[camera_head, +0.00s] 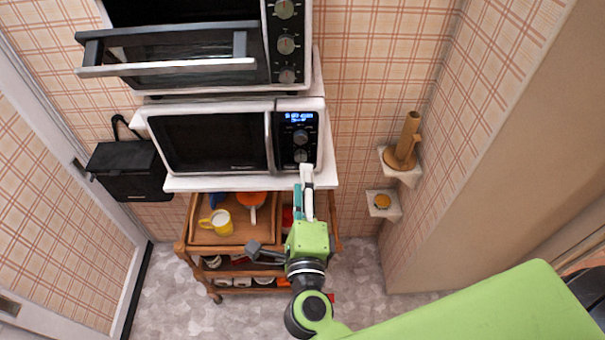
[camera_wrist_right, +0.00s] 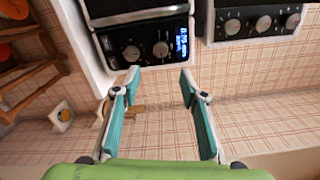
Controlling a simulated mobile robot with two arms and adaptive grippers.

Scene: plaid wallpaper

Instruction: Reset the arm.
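My right arm reaches up from the bottom of the head view. Its green gripper (camera_head: 306,178) is in front of the lower right of the white microwave (camera_head: 296,106), near the control panel. In the right wrist view the gripper (camera_wrist_right: 160,82) has its two teal-padded fingers spread apart with nothing between them. The microwave's panel (camera_wrist_right: 147,42), with knobs and a lit blue display, lies beyond the fingertips. The microwave door is shut. I cannot tell whether a fingertip touches the microwave. My left gripper is not in view.
An oven (camera_head: 170,55) stands above the microwave. Small wall shelves at right hold a wooden stand (camera_head: 406,142) and a small round item (camera_head: 382,201). A black box (camera_head: 128,171) hangs at left.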

